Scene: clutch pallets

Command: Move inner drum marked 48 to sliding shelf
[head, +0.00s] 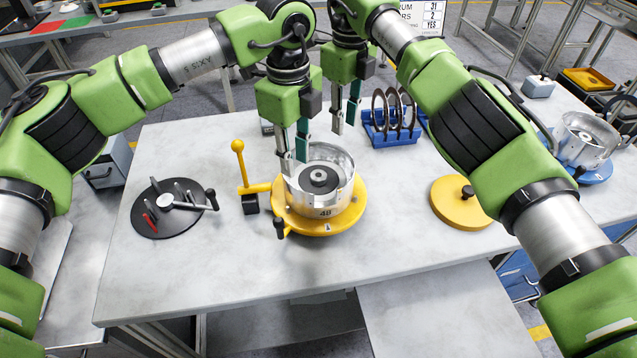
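The silver inner drum (325,210) marked 48 sits upright on a yellow round base (347,220) in the middle of the table. A dark hub shows inside it. My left gripper (295,164) points down at the drum's left rear rim, its fingers apart with a narrow gap. I cannot tell whether the fingers touch the rim. My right gripper (345,125) is open and empty, above and behind the drum. A bare pale panel (430,315) sits at the table's front edge, lower right; it may be the sliding shelf.
A yellow lever (240,165) stands left of the drum. A black disc with tools (165,210) is further left. A yellow lid (460,203) lies right. A blue rack with rings (392,130) is behind. Another drum (585,140) sits far right. The table's front is clear.

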